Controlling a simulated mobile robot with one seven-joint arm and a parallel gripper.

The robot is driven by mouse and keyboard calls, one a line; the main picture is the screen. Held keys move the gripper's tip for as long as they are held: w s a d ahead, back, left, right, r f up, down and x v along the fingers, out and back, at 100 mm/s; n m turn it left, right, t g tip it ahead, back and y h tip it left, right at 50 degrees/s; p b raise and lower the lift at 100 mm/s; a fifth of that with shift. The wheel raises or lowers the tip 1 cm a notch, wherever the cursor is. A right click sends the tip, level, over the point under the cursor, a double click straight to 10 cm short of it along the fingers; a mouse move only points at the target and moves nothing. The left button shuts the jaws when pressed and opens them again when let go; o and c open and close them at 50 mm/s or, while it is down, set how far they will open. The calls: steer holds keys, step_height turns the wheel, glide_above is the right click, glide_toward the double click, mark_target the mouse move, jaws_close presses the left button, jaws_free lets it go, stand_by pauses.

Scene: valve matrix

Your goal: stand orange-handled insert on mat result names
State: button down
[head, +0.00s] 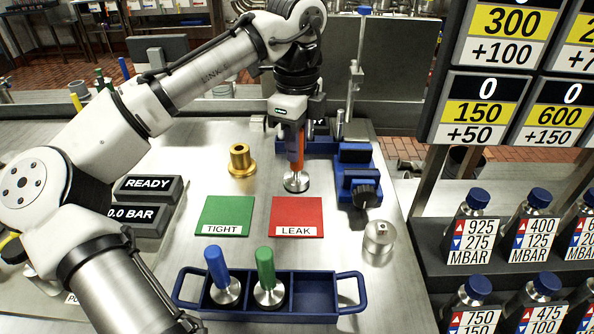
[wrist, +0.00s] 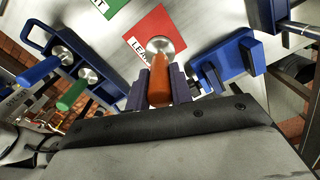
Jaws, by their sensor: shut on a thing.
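The orange-handled insert (head: 296,181) has an orange handle and a round metal base. My gripper (head: 293,135) is shut on its handle and holds it upright just behind the red LEAK mat (head: 297,215). In the wrist view the orange handle (wrist: 159,82) sits between the fingers of my gripper (wrist: 159,90), with the metal base beyond it, overlapping the edge of the red mat (wrist: 150,28). Whether the base touches the table is hard to tell. The green TIGHT mat (head: 227,213) lies to the left. Both mats look empty. Two small displays read READY (head: 148,187) and 0.0 BAR (head: 133,214).
A blue tray (head: 318,290) at the front holds a blue-handled insert (head: 221,280) and a green-handled insert (head: 266,280); its right compartment is empty. A blue clamp fixture (head: 357,178), a brass fitting (head: 241,160) and a metal cylinder (head: 379,238) stand around the mats.

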mark_target(297, 171)
steer(key=shift+f, duration=3.25)
steer(key=shift+f, duration=0.1)
steer(key=c, duration=1.2)
jaws_free()
steer(key=shift+c, duration=0.2)
step_height(297, 171, up, 12)
steer(key=shift+r, duration=0.15)
steer(key=shift+s, duration=0.1)
